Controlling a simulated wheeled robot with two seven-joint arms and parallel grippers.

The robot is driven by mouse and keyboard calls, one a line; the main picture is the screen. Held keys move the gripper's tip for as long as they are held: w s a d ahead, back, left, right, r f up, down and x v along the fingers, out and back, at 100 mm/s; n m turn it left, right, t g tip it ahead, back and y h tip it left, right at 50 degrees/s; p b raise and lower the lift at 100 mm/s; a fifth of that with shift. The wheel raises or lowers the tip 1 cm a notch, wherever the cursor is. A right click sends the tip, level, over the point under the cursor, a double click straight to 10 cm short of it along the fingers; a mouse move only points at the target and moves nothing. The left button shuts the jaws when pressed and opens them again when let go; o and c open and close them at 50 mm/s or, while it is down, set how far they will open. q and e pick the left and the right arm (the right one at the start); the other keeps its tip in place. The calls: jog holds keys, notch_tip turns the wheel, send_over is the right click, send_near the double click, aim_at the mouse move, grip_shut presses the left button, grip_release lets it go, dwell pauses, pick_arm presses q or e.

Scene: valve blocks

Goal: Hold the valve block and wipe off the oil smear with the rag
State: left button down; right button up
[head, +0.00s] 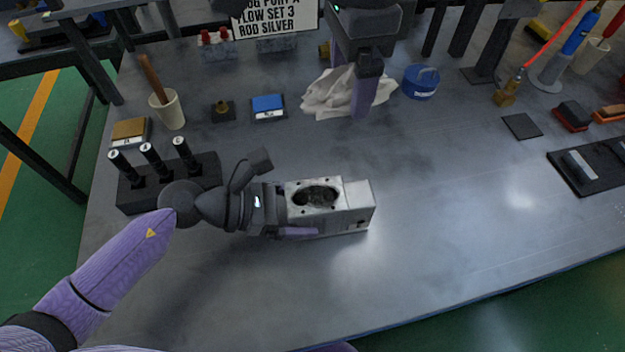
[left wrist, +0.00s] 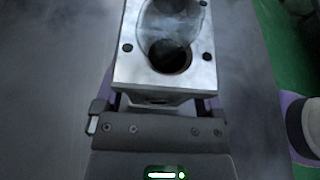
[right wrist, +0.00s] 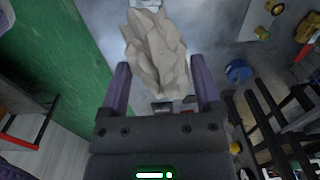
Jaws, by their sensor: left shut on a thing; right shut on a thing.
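The silver valve block (head: 358,200) lies on the table at centre, with round bores in its top face. A dark oil smear (head: 316,195) shows around the bores. In the left wrist view the block (left wrist: 135,68) lies between the fingers, and the smear (left wrist: 170,38) looks glossy. My left gripper (head: 290,212) is shut on the block's left end. The crumpled pale rag (head: 325,98) is at the back centre. My right gripper (head: 360,92) is shut on it from above. The rag also shows between the fingers in the right wrist view (right wrist: 158,60).
A black rack (head: 170,182) with several knobbed tools stands left of the block. A blue tub (head: 421,82) is right of the rag. A blue pad (head: 268,106) and a cup with a brush (head: 168,110) stand at the back left.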

aim_at(316, 195)
jog(key=s+a+f+n, duration=0.1)
jog(key=f+n, duration=0.1)
jog(key=f, duration=0.1)
jog(key=a+f+n, duration=0.1)
jog(key=f+n, duration=0.1)
jog(key=f, duration=0.1)
jog(key=s+a+f+n, duration=0.1)
jog(key=f+n, duration=0.1)
jog(key=f, duration=0.1)
jog(key=shift+s+f, duration=0.2)
jog(key=shift+s, duration=0.15)
jog(key=shift+f, duration=2.9)
jog(key=shift+f, duration=0.35)
